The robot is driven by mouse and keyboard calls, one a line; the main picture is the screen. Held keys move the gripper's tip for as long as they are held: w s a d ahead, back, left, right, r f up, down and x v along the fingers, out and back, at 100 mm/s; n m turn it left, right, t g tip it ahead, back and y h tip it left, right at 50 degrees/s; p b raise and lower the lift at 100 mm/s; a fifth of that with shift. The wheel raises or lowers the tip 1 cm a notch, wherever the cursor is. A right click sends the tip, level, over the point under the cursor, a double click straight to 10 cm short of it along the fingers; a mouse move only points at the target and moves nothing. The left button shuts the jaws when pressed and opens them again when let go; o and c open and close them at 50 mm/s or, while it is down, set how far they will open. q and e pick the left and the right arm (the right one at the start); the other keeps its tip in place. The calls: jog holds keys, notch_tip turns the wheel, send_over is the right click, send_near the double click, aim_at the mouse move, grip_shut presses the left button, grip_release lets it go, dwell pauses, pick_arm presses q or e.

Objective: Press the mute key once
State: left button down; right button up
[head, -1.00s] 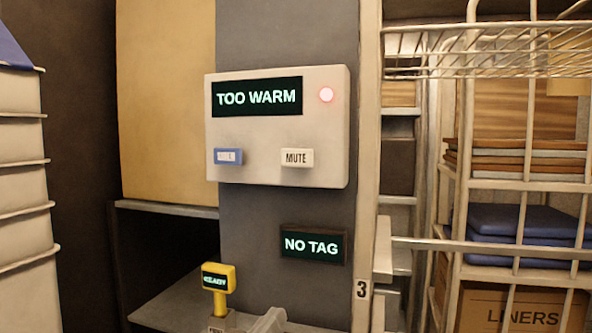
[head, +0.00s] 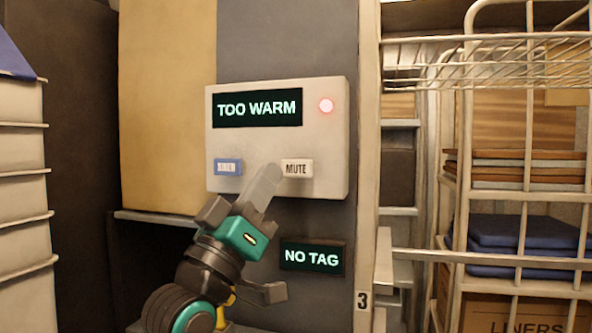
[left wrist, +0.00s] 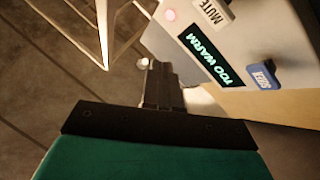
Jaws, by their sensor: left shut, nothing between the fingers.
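The white MUTE key (head: 298,168) sits at the lower right of the pale control box (head: 330,140) on the wall; it also shows in the left wrist view (left wrist: 212,14). My left gripper (head: 268,178) is shut and empty, its fingertips just left of and slightly below the MUTE key. I cannot tell whether the fingertips touch the box. My right gripper is not in view.
A blue key (head: 228,167) sits left of the fingertips. A small NO TAG display (head: 312,257) is below the box. A wire rack (head: 500,190) with boards, blue folded items and a LINERS box stands at the right, beyond a pale post (head: 366,180).

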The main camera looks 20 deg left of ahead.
aim_at(288, 175)
pick_arm(q)
jog(key=shift+w+d+b, duration=0.15)
jog(key=shift+w+b, duration=0.4)
jog(key=shift+w, duration=3.75)
jog(key=shift+w, duration=0.1)
jog(key=shift+w, duration=0.3)
jog(key=shift+w, duration=0.5)
jog(key=shift+s, duration=0.1)
jog(key=shift+s+p, duration=0.45)
jog(key=shift+s, duration=0.35)
